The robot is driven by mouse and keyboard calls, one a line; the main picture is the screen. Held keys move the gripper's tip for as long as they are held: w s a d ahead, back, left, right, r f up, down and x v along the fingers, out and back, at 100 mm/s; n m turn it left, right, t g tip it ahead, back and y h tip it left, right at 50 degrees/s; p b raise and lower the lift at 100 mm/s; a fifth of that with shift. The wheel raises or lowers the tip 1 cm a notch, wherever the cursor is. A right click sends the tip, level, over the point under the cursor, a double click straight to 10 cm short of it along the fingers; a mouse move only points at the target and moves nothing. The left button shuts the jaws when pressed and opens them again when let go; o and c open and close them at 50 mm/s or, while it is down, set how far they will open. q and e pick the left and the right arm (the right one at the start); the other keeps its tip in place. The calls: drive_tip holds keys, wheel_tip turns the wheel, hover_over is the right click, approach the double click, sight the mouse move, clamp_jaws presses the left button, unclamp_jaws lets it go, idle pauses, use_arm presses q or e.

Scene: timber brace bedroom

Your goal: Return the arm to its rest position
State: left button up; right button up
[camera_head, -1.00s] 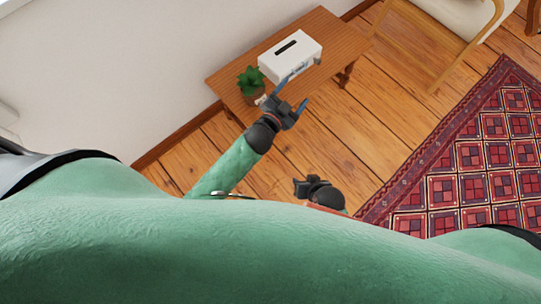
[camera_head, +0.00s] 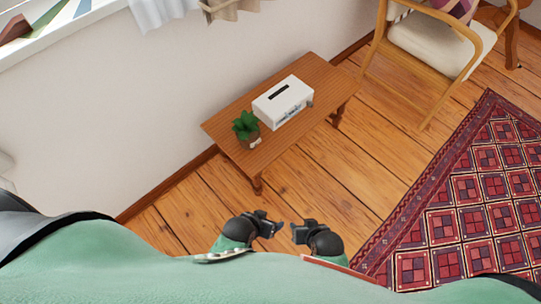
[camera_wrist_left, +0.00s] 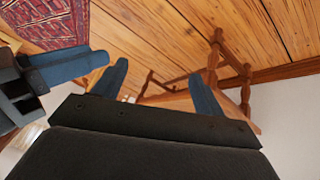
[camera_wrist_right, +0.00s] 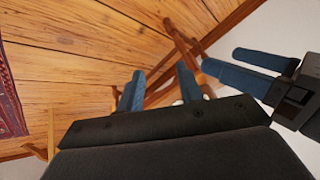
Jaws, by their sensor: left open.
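My left gripper (camera_head: 272,226) is low in the head view, drawn in close to my body and clear of the wooden bench. In the left wrist view its two blue fingers (camera_wrist_left: 162,84) stand apart with nothing between them. My right gripper (camera_head: 298,232) is close beside it on the right, at much the same height in the picture. In the right wrist view its fingers (camera_wrist_right: 159,90) are also apart and empty. Each wrist view shows the other gripper at its edge. Most of both arms is hidden behind my green body.
The wooden bench (camera_head: 318,98) stands by the wall with a white slotted box (camera_head: 284,103) and a potted plant (camera_head: 246,126) on it. A chair (camera_head: 428,50) is at the upper right, a red patterned rug (camera_head: 480,190) at the right. Bare floor lies between bench and grippers.

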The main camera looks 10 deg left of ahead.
use_arm(q)
drive_tip(key=s+a+r+g+y+p, duration=0.1)
drive_tip(key=a+r+p, duration=0.3)
drive_tip(key=r, duration=0.7)
drive_tip(key=s+a+r+g+y+p, duration=0.1)
drive_tip(key=s+a+r+g+p, duration=0.1)
drive_tip(key=r, duration=0.9)
drive_tip(key=s+a+p, duration=0.1)
drive_tip(key=a+p, duration=0.1)
drive_tip(key=shift+p, duration=0.35)
use_arm(e)
drive_tip(key=s+d+r+g+h, duration=0.1)
drive_tip(key=d+r, duration=0.3)
drive_tip(key=r, duration=0.7)
drive_tip(key=s+d+r+g+h, duration=0.1)
drive_tip(key=d+r, duration=0.3)
drive_tip(key=r, duration=0.7)
drive_tip(key=shift+s+d+r+g, duration=0.15)
drive_tip(key=shift+s+r+g, duration=0.05)
drive_tip(key=shift+s+g, duration=0.55)
